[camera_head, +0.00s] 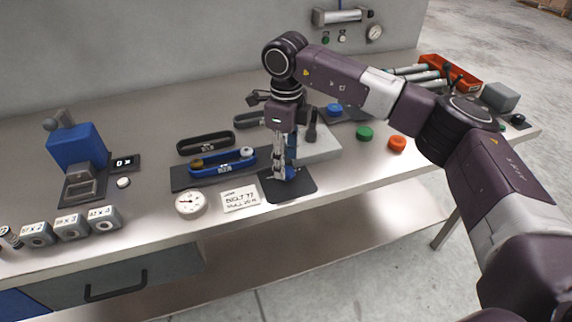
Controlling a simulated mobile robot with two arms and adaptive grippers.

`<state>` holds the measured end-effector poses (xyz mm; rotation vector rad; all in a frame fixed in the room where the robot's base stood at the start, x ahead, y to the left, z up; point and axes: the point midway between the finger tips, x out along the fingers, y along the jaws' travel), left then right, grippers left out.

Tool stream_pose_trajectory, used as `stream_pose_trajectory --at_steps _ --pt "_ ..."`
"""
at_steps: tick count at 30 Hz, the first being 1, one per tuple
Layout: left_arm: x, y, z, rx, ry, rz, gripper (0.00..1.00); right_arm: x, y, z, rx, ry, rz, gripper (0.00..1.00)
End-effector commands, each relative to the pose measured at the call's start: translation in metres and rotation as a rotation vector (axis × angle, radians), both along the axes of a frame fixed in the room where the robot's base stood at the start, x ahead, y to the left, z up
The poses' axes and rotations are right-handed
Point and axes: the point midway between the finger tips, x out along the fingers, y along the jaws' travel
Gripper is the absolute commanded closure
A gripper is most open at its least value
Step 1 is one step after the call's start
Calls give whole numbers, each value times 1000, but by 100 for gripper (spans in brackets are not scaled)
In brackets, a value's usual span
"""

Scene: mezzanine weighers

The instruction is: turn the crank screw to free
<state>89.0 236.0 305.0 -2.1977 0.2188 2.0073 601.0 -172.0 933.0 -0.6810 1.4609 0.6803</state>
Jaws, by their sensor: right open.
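My right gripper (284,172) points straight down over a small black mat (302,187) near the front edge of the bench. It is open, and its fingers are close to the mat. Blue shows at the fingers; I cannot tell whether it is a thing between them or part of the gripper. Just behind stands a pale grey block (322,150) with a dark upright knob or handle (311,132). The gripper and wrist hide part of this area, and I cannot clearly make out a crank screw. My left gripper is not in view.
Left of the gripper lie a blue tray (222,168), a dial (190,204) and a paper card (240,198). A blue press-like device (77,146) stands at the left. Green (364,133) and orange (397,143) caps lie to the right, and a red crate (458,75) stands behind.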

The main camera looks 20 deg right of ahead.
Motion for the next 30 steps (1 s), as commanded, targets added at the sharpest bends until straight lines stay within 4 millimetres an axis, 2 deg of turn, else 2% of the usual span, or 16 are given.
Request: stream_pose_trajectory --at_steps 6,13,18,30 --pt "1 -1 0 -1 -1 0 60 1 1 50 1 -3 0 52" --pt "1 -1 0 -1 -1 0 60 0 1 86 1 -2 1 52" --pt "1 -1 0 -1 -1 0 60 0 1 96 0 -1 1 52" --pt "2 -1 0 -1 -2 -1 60 0 1 96 1 -1 1 52"
